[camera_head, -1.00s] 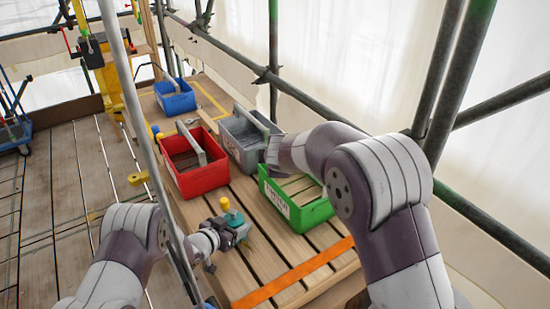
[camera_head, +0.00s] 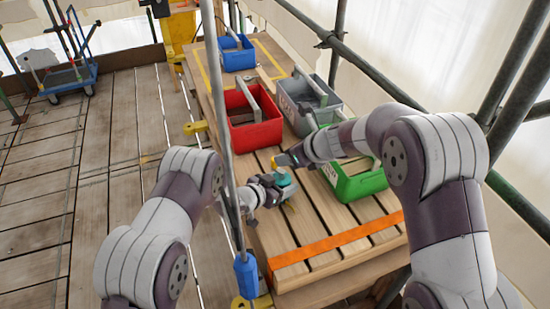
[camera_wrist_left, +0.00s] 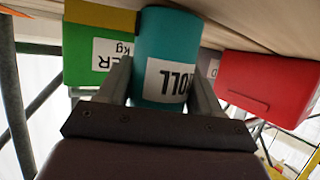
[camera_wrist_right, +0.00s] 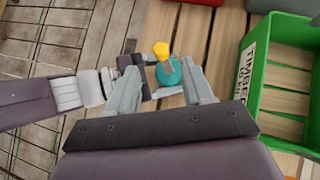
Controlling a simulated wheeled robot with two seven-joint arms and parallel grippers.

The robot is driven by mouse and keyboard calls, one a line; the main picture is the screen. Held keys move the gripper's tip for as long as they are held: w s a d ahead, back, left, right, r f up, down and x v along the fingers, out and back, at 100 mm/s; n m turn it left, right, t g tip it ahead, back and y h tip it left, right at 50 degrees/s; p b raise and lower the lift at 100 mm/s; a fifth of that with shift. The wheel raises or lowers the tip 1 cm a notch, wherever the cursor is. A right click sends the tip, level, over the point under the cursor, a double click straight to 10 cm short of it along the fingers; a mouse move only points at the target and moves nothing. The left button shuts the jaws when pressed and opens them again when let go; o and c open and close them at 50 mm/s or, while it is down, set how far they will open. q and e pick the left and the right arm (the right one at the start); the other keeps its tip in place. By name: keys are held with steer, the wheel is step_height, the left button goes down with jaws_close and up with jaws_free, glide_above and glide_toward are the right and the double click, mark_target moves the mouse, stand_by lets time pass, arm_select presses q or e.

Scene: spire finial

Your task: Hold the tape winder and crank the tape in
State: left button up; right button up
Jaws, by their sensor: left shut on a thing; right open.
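The teal tape winder (camera_head: 285,183) is a round drum with a yellow crank knob (camera_wrist_right: 161,48) on top. My left gripper (camera_head: 277,187) is shut on it, just above the slatted table. In the left wrist view the winder (camera_wrist_left: 168,50) sits between both fingers and bears an upside-down label reading "ROLL". My right gripper (camera_head: 285,161) is open over the winder. In the right wrist view its fingers (camera_wrist_right: 163,85) stand on either side of the winder and knob, which appear beyond the tips. I cannot tell whether they touch.
A green tote (camera_head: 362,186) stands just right of the winder. Red (camera_head: 255,135), grey (camera_head: 310,95) and blue (camera_head: 238,58) totes stand farther back. A pole (camera_head: 222,120) rises left of the table (camera_head: 320,225). The table front, with an orange strap (camera_head: 340,238), is clear.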

mark_target(278, 168)
steer(key=x, duration=0.9)
steer(key=shift+w, duration=0.1)
jaws_close()
